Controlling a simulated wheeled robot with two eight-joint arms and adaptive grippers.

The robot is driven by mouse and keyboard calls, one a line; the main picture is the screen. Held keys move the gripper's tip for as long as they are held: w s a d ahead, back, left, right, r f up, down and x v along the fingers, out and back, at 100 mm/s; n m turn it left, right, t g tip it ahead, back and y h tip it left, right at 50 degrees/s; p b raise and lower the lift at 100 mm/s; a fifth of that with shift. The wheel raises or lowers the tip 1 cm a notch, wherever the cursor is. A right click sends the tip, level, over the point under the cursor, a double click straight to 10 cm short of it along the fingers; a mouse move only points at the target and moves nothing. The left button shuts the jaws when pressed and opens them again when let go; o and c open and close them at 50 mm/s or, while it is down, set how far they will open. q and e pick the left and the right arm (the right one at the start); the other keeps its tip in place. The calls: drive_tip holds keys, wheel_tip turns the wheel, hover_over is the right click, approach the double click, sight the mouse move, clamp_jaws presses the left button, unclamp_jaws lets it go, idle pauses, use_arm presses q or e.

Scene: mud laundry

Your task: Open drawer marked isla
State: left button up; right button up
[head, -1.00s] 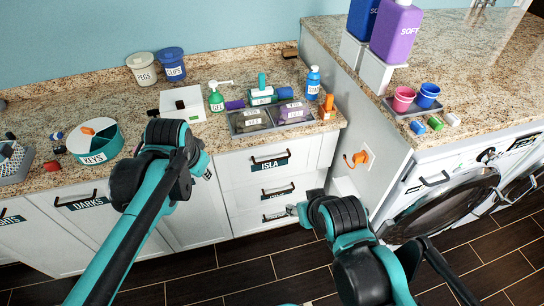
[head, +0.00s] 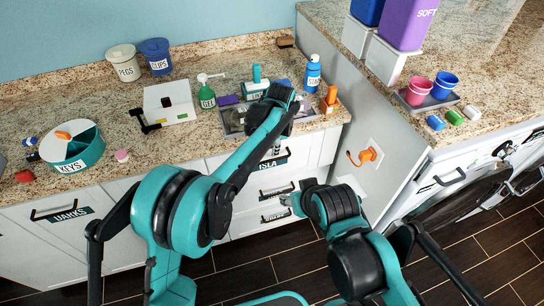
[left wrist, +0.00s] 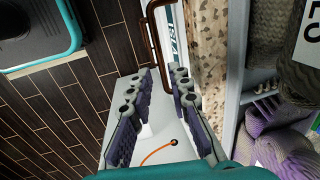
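The drawer marked ISLA (head: 298,158) is the top one of a white stack and looks shut. Its dark label (head: 270,165) is partly covered by my left arm in the head view. In the left wrist view its dark bar handle (left wrist: 155,45) and the label (left wrist: 173,38) are ahead. My left gripper (left wrist: 160,78) is open at this drawer, with the handle's near end showing between its fingertips. I cannot tell if they touch it. My right gripper (head: 287,202) is low, in front of the lower drawers; its fingers are too small to read.
Above the drawer is a speckled counter (head: 110,100) with a grey tray (head: 312,114), a green bottle (head: 207,97) and a blue bottle (head: 313,72). A side panel with an orange plug (head: 367,155) stands right of the drawers. Washers (head: 450,190) are farther right.

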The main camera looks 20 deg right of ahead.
use_arm(q)
drive_tip(key=f+b, duration=0.1)
drive_tip(key=f, duration=0.2)
drive_tip(key=w+f+b, duration=0.1)
drive_tip(key=f, duration=0.2)
drive_tip(key=shift+w+f+b, duration=0.1)
drive_tip(key=shift+f+b, duration=0.1)
drive_tip(key=shift+b, duration=0.1)
clamp_jaws()
